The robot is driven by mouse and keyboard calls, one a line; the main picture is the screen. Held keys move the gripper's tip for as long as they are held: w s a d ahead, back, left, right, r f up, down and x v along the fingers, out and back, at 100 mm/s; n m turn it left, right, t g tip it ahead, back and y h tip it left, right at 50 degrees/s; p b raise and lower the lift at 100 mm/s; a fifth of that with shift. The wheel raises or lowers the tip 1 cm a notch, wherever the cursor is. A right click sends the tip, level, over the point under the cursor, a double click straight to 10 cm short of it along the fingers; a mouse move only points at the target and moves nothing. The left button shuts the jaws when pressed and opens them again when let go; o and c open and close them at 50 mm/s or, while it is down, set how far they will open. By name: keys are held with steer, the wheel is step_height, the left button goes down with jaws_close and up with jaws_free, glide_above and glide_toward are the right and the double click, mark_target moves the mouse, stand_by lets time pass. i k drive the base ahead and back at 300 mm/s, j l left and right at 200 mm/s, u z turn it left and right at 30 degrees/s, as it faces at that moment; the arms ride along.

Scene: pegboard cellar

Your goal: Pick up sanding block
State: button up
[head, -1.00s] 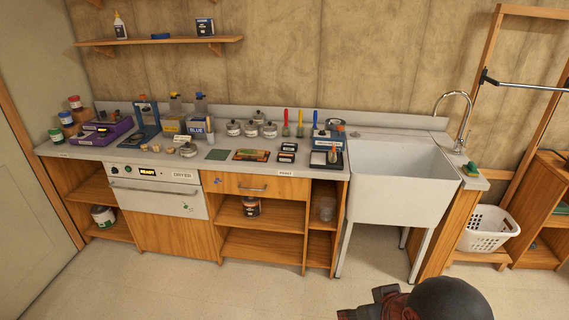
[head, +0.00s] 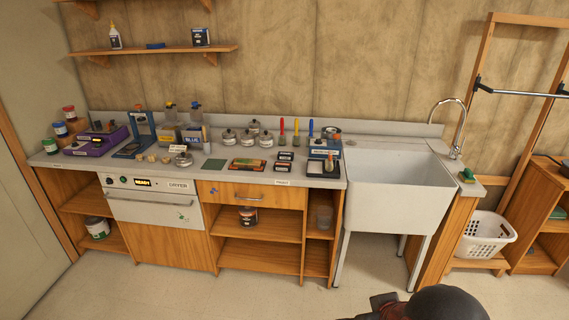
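I cannot single out the sanding block with certainty at this distance. A small flat blue block (head: 155,45) lies on the wall shelf, between a white bottle and a dark box. A small green and yellow block (head: 467,175) lies on the ledge right of the sink. Either could be it; their surfaces are too small to read. Part of my own dark arm shows at the bottom edge, well short of the counter. My gripper's fingertips cannot be made out, and nothing is seen held.
The grey counter (head: 130,161) is crowded with jars, bottles, tools and trays. A white sink (head: 400,190) stands on legs to its right, with a curved faucet (head: 463,125). A white basket (head: 486,236) sits low at the right. The floor (head: 270,293) in front is clear.

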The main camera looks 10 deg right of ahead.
mark_target(279, 166)
steer(key=i+j, duration=0.2)
steer(key=i, duration=0.45)
steer(key=i+j, duration=0.15)
steer(key=i, duration=0.45)
steer(key=i+j, duration=0.2)
steer(key=i, duration=0.45)
steer(key=i+j, duration=0.15)
steer(key=i, duration=0.5)
